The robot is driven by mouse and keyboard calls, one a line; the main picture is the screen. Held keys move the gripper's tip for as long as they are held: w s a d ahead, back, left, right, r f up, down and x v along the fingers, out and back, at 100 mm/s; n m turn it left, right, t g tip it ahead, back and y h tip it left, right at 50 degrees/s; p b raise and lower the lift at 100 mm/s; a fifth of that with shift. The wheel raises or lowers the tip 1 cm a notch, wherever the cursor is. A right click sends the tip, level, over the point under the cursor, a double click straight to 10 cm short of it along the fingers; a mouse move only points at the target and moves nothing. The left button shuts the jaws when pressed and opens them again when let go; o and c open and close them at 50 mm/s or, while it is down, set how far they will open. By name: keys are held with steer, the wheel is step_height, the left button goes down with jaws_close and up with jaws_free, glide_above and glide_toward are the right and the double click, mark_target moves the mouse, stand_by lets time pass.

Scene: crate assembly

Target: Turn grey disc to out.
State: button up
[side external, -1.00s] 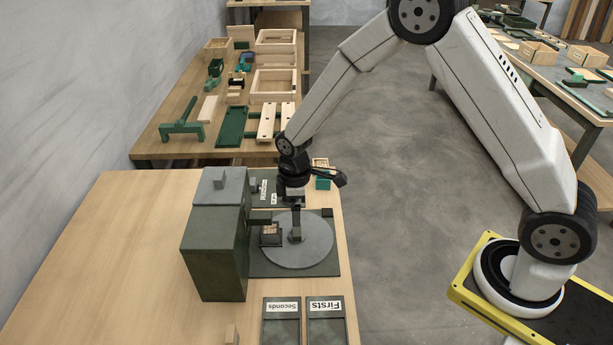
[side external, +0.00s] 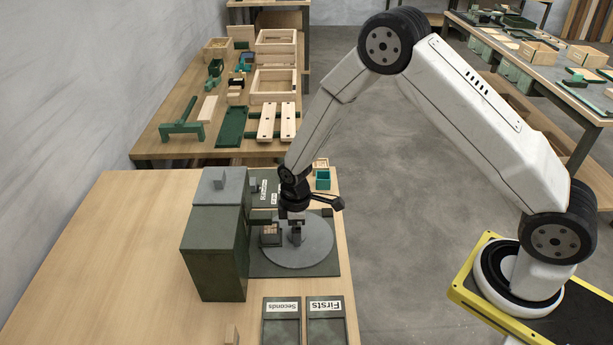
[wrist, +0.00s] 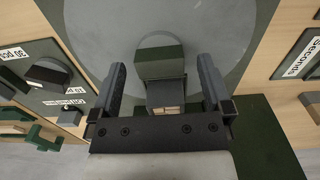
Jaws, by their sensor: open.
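The grey disc (side external: 312,250) lies flat on a dark green base plate (side external: 333,268) at the right of the table. A block-shaped handle stands up from the disc; in the wrist view the dark green block (wrist: 160,58) is just beyond my fingertips. My gripper (side external: 297,222) points down over the disc, and in the wrist view its open fingers (wrist: 162,78) lie to either side of the block. A small crate-like item (side external: 271,238) sits on the disc's left side. I cannot tell whether the fingers touch the handle.
A tall dark green box (side external: 215,250) stands left of the disc. Trays labelled Seconds (side external: 282,305) and Firsts (side external: 325,305) lie in front. A labelled panel with a dark knob (wrist: 48,74) is beside the disc. The table's left side is clear.

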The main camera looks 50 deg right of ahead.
steer(key=shift+f, duration=0.3)
jaws_close()
